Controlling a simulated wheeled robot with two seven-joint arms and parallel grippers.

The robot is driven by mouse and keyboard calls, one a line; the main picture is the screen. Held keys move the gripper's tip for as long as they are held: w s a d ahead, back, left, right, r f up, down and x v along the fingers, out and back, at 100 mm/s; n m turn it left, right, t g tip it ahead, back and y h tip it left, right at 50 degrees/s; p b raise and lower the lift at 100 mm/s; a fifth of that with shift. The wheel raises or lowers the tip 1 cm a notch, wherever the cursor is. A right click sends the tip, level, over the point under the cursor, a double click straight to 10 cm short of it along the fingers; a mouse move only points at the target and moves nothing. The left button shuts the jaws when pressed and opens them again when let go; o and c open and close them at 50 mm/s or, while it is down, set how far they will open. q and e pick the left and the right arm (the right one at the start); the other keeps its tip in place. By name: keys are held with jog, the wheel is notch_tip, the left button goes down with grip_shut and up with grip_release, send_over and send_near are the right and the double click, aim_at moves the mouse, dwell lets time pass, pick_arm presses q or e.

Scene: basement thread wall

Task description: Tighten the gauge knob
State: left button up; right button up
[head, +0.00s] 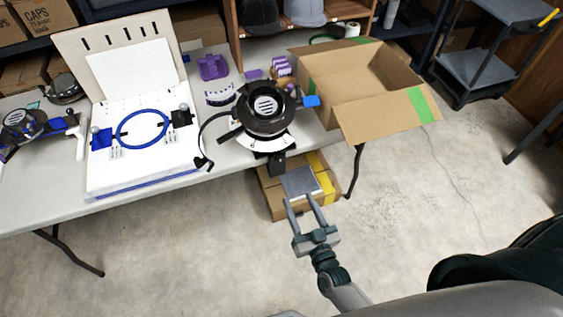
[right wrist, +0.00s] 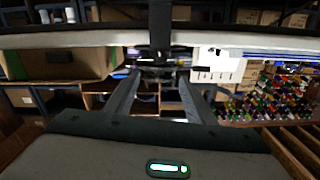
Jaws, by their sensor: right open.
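A black cap-hooping station (head: 265,112) with a round top stands at the table's front edge. A white curved scale (head: 266,143) shows on its front, and a dark bracket (head: 277,163) hangs over the edge below it. A blue handle (head: 311,101) sticks out at its right. I cannot tell which part is the gauge knob. My right gripper (head: 299,197) is open and empty, in front of and below the bracket, apart from it. In the right wrist view, its spread fingers (right wrist: 158,76) point toward the table, with a dark upright bar (right wrist: 159,22) above. My left gripper is not in view.
An open cardboard box (head: 365,85) stands on the table's right end. A white board with a blue hoop (head: 142,130) lies at left. A closed carton (head: 280,200) sits on the floor below the station. The floor at right is clear up to a grey cart (head: 485,70).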

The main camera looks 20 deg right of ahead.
aim_at(280, 159)
jog(key=w, duration=0.5)
jog(key=w+p, duration=0.1)
jog(key=w, duration=0.4)
jog(key=w+p, duration=0.1)
jog(key=w, duration=0.5)
jog(key=shift+w+a, duration=0.1)
jog(key=shift+a, duration=0.15)
jog(key=c, duration=1)
jog(key=shift+c, duration=0.2)
